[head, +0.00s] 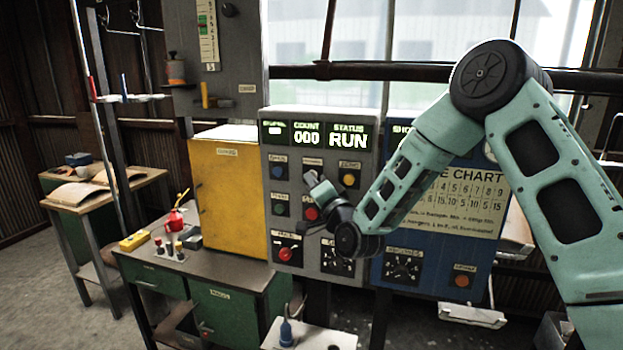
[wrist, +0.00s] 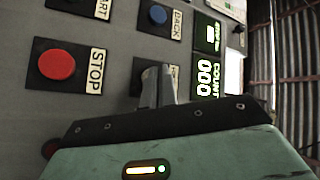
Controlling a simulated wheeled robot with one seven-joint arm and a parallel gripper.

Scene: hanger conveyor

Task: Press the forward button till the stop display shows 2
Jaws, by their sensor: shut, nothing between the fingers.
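The grey control panel (head: 277,236) carries a row of green-lit displays. The leftmost, small display (head: 275,133) has a label and digit too small to read; in the wrist view it is seen sideways (wrist: 208,33) and its digit is unclear. My gripper (head: 314,180) is shut and empty, its tips at the panel's upper middle button position. In the wrist view my fingers (wrist: 158,88) cover that button and most of its label, so I cannot tell whether they touch it. The blue BACK button (wrist: 158,14) is beside them.
The count display (head: 306,134) reads 000 and the status display (head: 348,136) reads RUN. The red STOP button (wrist: 57,64) is near my fingers. A yellow button (head: 349,180) is to the right. A yellow cabinet (head: 228,195) and a blue panel (head: 400,292) flank the panel.

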